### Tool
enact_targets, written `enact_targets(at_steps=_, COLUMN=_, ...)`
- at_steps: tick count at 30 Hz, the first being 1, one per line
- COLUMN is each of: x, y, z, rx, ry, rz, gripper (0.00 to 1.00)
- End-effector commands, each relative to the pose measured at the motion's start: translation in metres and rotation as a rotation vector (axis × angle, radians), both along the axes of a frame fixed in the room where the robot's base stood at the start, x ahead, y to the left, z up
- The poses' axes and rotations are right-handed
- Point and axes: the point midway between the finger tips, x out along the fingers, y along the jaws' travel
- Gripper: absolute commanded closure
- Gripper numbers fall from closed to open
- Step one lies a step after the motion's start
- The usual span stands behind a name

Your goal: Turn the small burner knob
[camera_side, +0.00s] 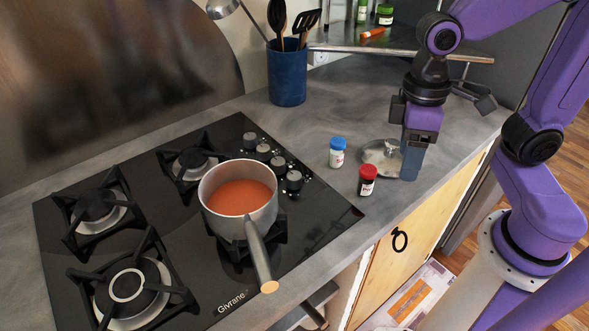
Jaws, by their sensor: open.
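The black glass hob (140,240) carries a row of several grey knobs (278,164) along its right side, just right of the pot. I cannot tell which of them belongs to the small burner. A small burner (194,161) shows at the back right of the hob. The pot (238,200) of red-orange soup stands on the front right burner and hides most of it. My gripper (411,172) points down over the counter, well to the right of the knobs and apart from them. It is open with nothing visible in it.
A blue-capped shaker (337,152), a red-capped shaker (367,181) and a shiny metal dish (380,153) stand between the knobs and my gripper. The pot's handle (260,255) sticks out towards the front edge. A blue utensil crock (287,76) stands behind.

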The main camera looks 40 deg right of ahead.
Motion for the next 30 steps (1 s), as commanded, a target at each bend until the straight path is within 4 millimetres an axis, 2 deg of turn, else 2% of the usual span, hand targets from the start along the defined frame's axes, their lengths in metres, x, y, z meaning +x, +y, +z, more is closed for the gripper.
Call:
enact_targets(at_steps=1, x=0.015, y=0.008, z=0.003, rx=-0.004, ry=0.018, rz=-0.083, gripper=0.38)
enact_targets(at_steps=6, x=0.06, y=0.028, z=0.011, rx=-0.013, ry=0.081, rz=-0.356, gripper=0.38)
enact_targets(at_steps=14, x=0.133, y=0.047, z=0.019, rx=-0.023, ry=0.183, rz=-0.763, gripper=0.38)
enact_targets(at_steps=21, x=0.199, y=0.05, z=0.021, rx=-0.033, ry=0.288, rz=-1.119, gripper=0.38)
enact_targets(at_steps=24, x=0.221, y=0.047, z=0.021, rx=-0.034, ry=0.329, rz=-1.241, gripper=0.38)
enact_targets(at_steps=30, x=0.246, y=0.041, z=0.02, rx=-0.038, ry=0.38, rz=-1.388, gripper=0.38)
